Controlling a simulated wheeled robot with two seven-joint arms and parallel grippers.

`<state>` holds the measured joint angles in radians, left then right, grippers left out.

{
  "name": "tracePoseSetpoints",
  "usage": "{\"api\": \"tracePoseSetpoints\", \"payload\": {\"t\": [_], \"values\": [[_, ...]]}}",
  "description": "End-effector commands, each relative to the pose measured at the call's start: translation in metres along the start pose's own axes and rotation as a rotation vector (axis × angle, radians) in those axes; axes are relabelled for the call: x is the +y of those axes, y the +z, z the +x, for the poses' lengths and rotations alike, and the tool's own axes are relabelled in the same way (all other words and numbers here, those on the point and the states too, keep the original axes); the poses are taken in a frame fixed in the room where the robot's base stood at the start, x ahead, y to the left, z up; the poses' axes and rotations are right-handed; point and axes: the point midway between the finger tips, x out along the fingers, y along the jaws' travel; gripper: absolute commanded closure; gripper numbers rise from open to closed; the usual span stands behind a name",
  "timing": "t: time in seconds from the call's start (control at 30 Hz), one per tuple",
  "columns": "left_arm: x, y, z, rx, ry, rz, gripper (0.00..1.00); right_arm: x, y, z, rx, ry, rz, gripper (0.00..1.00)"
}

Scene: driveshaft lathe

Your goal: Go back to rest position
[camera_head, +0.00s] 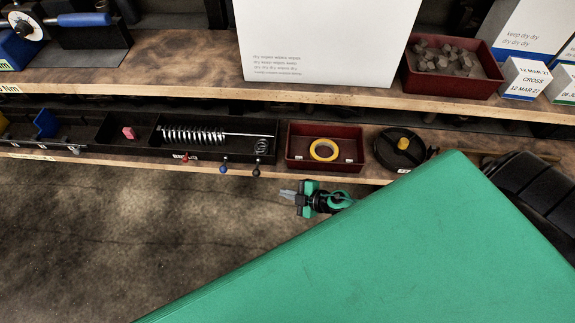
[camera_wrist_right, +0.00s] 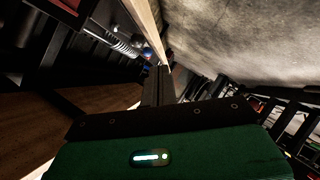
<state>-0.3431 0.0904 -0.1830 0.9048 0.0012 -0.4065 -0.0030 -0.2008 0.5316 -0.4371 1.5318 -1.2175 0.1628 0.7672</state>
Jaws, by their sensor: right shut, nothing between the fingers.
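My right gripper (camera_head: 287,194) is in front of the lower shelf's front edge, over the floor area, below the small red tray in the head view. Its fingers point left and are shut, with nothing between them. In the right wrist view, the dark shut fingers (camera_wrist_right: 158,75) reach up the middle of the picture along the pale shelf edge, with the green gripper body below. My left gripper is not in view.
The lower shelf (camera_head: 100,158) holds a black tray (camera_head: 220,153) with a spring, a red tray (camera_head: 298,162) with a yellow ring (camera_head: 324,150), and a round black part (camera_head: 390,162). The upper shelf (camera_head: 190,65) holds a white panel (camera_head: 325,40) and a red bin (camera_head: 410,82). Brown floor (camera_head: 100,240) is clear at left.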

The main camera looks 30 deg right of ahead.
Motion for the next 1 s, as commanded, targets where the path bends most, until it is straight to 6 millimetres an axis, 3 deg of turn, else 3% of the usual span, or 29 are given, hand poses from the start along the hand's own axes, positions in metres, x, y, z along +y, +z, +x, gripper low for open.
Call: {"api": "tracePoseSetpoints", "payload": {"t": [0.8, 0.9, 1.0], "values": [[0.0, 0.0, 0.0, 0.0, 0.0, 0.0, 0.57, -0.001, 0.001, 0.001, -0.003, 0.001, 0.004, 1.0], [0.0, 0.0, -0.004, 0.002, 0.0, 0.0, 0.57, -0.007, 0.013, 0.0, -0.037, 0.009, 0.042, 1.0], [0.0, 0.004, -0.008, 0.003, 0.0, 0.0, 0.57, -0.025, 0.043, -0.003, -0.125, 0.028, 0.136, 1.0]]}}
